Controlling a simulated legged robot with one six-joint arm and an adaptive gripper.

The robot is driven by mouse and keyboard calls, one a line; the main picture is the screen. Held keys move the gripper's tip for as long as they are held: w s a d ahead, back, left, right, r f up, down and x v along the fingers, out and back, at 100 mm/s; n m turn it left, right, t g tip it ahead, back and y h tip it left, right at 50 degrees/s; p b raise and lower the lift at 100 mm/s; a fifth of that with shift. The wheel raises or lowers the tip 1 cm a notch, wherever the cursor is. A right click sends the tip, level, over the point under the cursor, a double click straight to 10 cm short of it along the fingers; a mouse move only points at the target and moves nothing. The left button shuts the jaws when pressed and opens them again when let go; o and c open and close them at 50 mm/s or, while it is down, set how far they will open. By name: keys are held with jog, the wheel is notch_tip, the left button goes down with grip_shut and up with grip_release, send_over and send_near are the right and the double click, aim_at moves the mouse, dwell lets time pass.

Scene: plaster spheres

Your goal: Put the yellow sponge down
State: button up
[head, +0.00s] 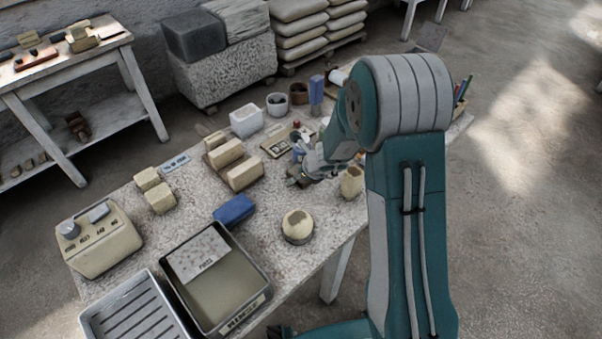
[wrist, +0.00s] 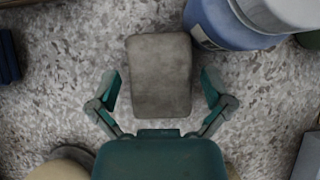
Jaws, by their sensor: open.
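My gripper (wrist: 161,88) is open in the wrist view, with its fingers apart on either side of a flat, rounded grey-brown block (wrist: 160,65). The block lies on the speckled tabletop, and gaps show between it and both fingers. Its top looks dull, not clearly yellow, so I cannot tell for sure that it is the yellow sponge. In the head view my gripper (head: 305,172) is low over the right part of the table, partly hidden by my arm. Pale yellow blocks (head: 245,173) lie to its left.
In the wrist view a blue round container (wrist: 225,22) stands close at upper right. In the head view a pale cup (head: 352,181) is right of my gripper, and a round cream piece (head: 298,229) is in front. A dark tray (head: 225,287) and blue block (head: 234,209) lie front left.

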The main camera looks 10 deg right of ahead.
jog(key=shift+r, duration=0.1)
jog(key=s+d+r+n, duration=0.1)
jog(key=s+r+n, duration=0.65)
jog(key=r, duration=0.35)
jog(key=s+d+r+n, duration=0.1)
jog(key=s+r+n, duration=0.65)
jog(key=r, duration=0.35)
jog(key=s+d+r+n+h, duration=0.1)
jog(key=s+d+r+n, duration=0.1)
jog(key=s+n, duration=0.5)
jog(key=s+d+r+n+h, duration=0.2)
jog(key=s+r+n, duration=0.1)
jog(key=s+n, duration=0.4)
jog(key=shift+s+d+r+h, duration=0.2)
jog(key=shift+s+r+h, duration=0.1)
jog(key=shift+s, duration=0.1)
